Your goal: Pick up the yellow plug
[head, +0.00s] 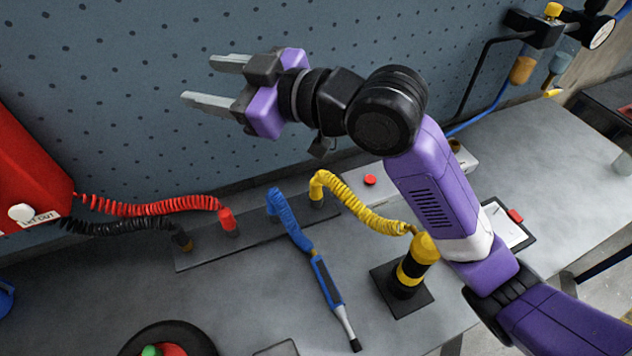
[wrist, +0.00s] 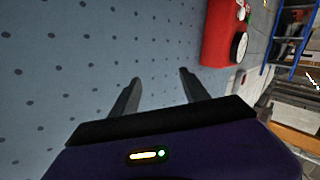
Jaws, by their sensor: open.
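A yellow coiled cable (head: 360,212) in the head view runs from a socket strip (head: 262,240) on the bench to a yellow-and-black cylinder (head: 412,268). This cylinder stands upright on a black square base, its yellow top partly beside my arm. It looks like the yellow plug, though the cable's other end at the strip is also yellow above a dark fitting. My gripper (head: 198,80) is open and empty, raised high in front of the pegboard, up and left of the cylinder. In the wrist view my gripper (wrist: 160,76) shows two spread fingers with nothing between them.
A red plug (head: 228,220) and a black plug (head: 181,240) stand along the strip. A blue tool (head: 328,292) on a blue coil lies left of the cylinder. A red box (head: 30,165) is at left. A clipboard (head: 508,226) lies behind my arm. The far right bench is mostly clear.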

